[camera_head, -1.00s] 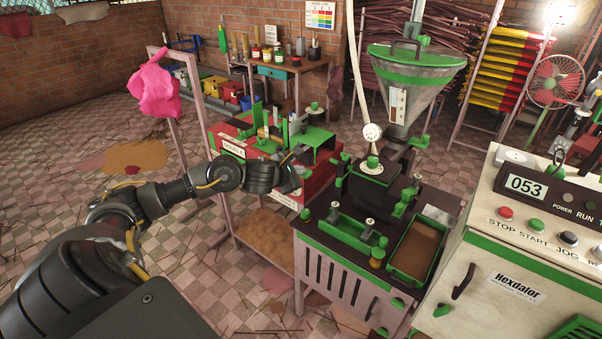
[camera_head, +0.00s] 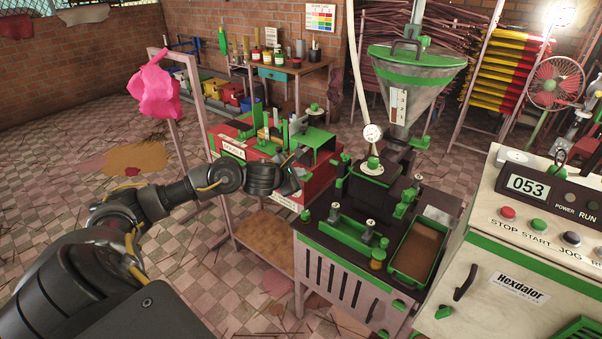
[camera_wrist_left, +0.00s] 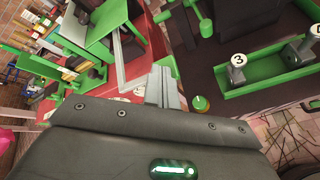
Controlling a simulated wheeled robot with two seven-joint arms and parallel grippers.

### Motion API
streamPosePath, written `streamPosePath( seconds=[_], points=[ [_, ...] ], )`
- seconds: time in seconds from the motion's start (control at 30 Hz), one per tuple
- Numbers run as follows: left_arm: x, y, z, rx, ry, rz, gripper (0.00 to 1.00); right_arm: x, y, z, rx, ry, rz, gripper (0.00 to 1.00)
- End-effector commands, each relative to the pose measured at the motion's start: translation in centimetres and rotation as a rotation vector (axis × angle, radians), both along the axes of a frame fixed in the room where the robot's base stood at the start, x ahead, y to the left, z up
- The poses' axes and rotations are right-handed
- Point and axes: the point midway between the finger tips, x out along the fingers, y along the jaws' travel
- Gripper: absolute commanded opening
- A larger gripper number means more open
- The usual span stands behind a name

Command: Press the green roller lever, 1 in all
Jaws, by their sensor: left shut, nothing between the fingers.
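My left gripper (camera_head: 296,180) is in front of the red and green machine (camera_head: 316,183), just left of the dark extruder bench (camera_head: 312,227). In the left wrist view its fingers (camera_wrist_left: 166,88) are together, with nothing between them. Small green cylinders on the dark bench show near the fingertips: one close on the right (camera_wrist_left: 201,103) and one farther up (camera_wrist_left: 206,27). They look like rollers or knobs; I cannot tell which one is the roller lever. No contact with them is visible. My right gripper is out of view.
A green tray with numbered posts (camera_wrist_left: 270,72) lies right of the fingers. A steel hopper with green bands (camera_head: 420,70) rises above the bench. A cream control cabinet (camera_head: 480,260) stands at right. A pink cloth (camera_head: 155,90) hangs on a frame at left.

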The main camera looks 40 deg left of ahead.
Motion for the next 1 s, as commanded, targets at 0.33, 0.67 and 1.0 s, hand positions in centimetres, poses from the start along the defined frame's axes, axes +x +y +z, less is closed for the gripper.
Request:
streamPosePath(
  seconds=[0.33,0.67,1.0],
  points=[
    [-0.1,0.0,0.5,0.001,0.001,0.0,0.0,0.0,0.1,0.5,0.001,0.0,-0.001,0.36],
    [-0.7,0.1,2.5,0.002,0.002,0.0,0.0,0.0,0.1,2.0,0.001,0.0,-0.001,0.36],
    [-0.8,0.0,2.8,0.0,0.0,0.0,0.0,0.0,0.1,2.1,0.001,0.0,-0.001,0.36]
  ],
)
